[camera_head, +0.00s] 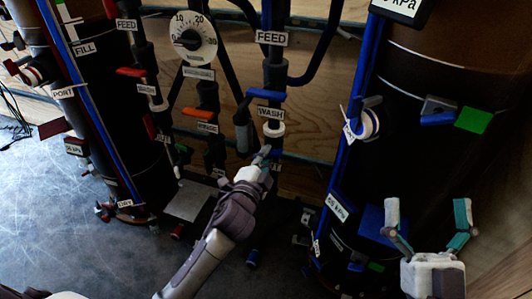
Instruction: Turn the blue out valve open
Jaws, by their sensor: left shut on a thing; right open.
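My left gripper (265,160) reaches up from the lower left to the middle pipe and is shut on a small blue valve handle (275,153) below the WASH label. The gripper hides most of this handle, and no OUT label can be read there. Another blue handle (266,94) lies crosswise on the same pipe, just above the WASH label and clear of the gripper. My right gripper (428,226) is open and empty at the lower right, in front of the dark right-hand tank, with its fingers pointing up.
Dark tanks stand at left and right (440,75). Orange handles (200,112) and a round gauge (192,38) are left of the middle pipe. A blue handle and green tag (473,120) sit on the right tank. Grey floor (50,210) is open at lower left.

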